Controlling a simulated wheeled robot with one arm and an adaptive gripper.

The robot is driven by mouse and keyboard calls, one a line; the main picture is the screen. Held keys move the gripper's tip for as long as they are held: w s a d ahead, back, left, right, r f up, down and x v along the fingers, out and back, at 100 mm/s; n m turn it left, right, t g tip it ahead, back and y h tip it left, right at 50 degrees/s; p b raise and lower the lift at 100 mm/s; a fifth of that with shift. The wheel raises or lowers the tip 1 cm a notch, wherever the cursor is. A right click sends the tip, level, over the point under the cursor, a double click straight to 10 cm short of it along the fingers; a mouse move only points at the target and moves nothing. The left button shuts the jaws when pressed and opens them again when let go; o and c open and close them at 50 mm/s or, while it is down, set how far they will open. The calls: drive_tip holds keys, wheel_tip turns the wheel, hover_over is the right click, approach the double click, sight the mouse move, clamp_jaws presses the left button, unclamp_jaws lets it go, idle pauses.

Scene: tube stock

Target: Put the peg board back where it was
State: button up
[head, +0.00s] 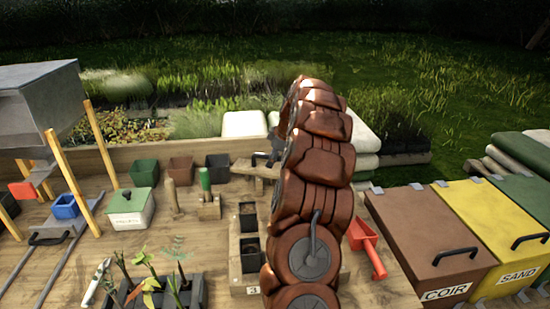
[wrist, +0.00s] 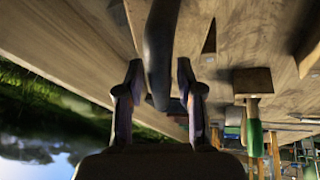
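No piece is clearly marked as the peg board. A small light wooden piece (head: 243,168) beside my gripper at the back of the bench may be it, but I cannot be sure. My gripper (wrist: 159,75) shows two separated fingers in the wrist view. A dark curved bar (wrist: 160,45) runs between them, with gaps on both sides, and I see no clear contact. In the head view the gripper (head: 268,158) is small and partly hidden behind my reddish-brown arm. A wooden board (head: 243,282) marked 3 holds dark square pots left of my arm.
A green-handled tool (head: 205,180) stands in a wooden block, with a wooden peg-like tool (head: 172,195) to its left. A lidded box (head: 130,208), seedling tray (head: 190,295) and red scoop (head: 366,243) lie around. COIR (head: 425,230) and SAND (head: 490,225) bins stand right.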

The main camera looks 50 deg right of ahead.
drive_tip(key=shift+o, duration=0.2)
drive_tip(key=shift+r, duration=0.15)
drive_tip(key=shift+r+p, duration=0.65)
drive_tip(key=shift+p, duration=0.2)
drive_tip(key=b+v, duration=0.3)
drive_tip(key=v, duration=0.8)
drive_tip(key=shift+s+r+b, duration=0.2)
drive_tip(key=shift+r+b, duration=0.05)
drive_tip(key=shift+b, duration=0.15)
drive_tip(key=w+a+g+y, duration=0.2)
drive_tip(key=a, duration=1.8)
drive_tip(key=s+a+f+m+g, duration=0.1)
drive_tip(key=s+a, duration=0.2)
drive_tip(key=a, duration=0.4)
drive_tip(key=s+a+f+m, duration=0.1)
drive_tip(key=s+a, duration=0.2)
drive_tip(key=a, duration=0.5)
drive_tip(key=s+a+f+m+g, duration=0.15)
drive_tip(key=s+a+f, duration=0.35)
drive_tip(key=s+a, duration=0.65)
drive_tip(key=s+f+m+g+h, duration=0.1)
drive_tip(key=s+f, duration=0.2)
drive_tip(key=s, duration=0.4)
drive_tip(key=s+f+m+g+h, duration=0.1)
drive_tip(key=s+f, duration=0.2)
drive_tip(key=s, duration=0.5)
drive_tip(key=shift+d, duration=0.35)
